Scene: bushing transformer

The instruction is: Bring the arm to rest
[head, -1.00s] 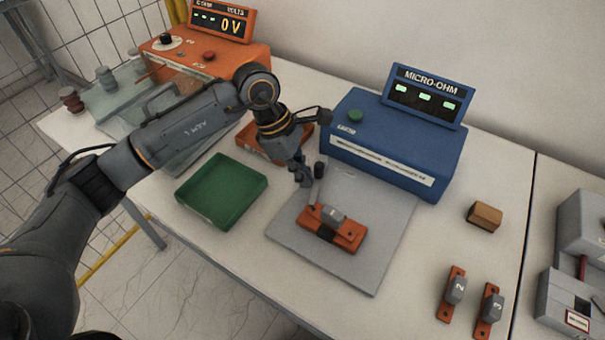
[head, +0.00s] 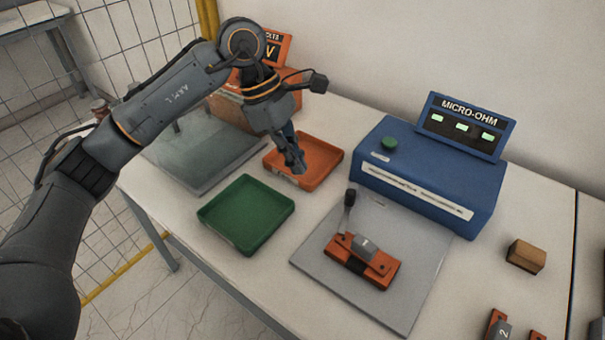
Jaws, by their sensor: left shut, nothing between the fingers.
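My left arm comes in from the left and reaches over the table. My left gripper (head: 294,160) is shut and empty, and it hangs in front of the orange tray (head: 325,172). It is apart from the orange block marked 1 (head: 378,268), which lies on the grey mat (head: 410,240) with a black-handled lever (head: 349,203) standing up at its left end. The arm partly hides the orange voltage unit (head: 225,105) behind it. My right gripper is not in view.
A green tray (head: 245,238) lies left of the mat. The blue micro-ohm meter (head: 425,185) stands behind it. A wooden block (head: 525,256) and orange blocks, one marked 2 (head: 500,328), are at the right. A clear panel (head: 195,160) lies at the left.

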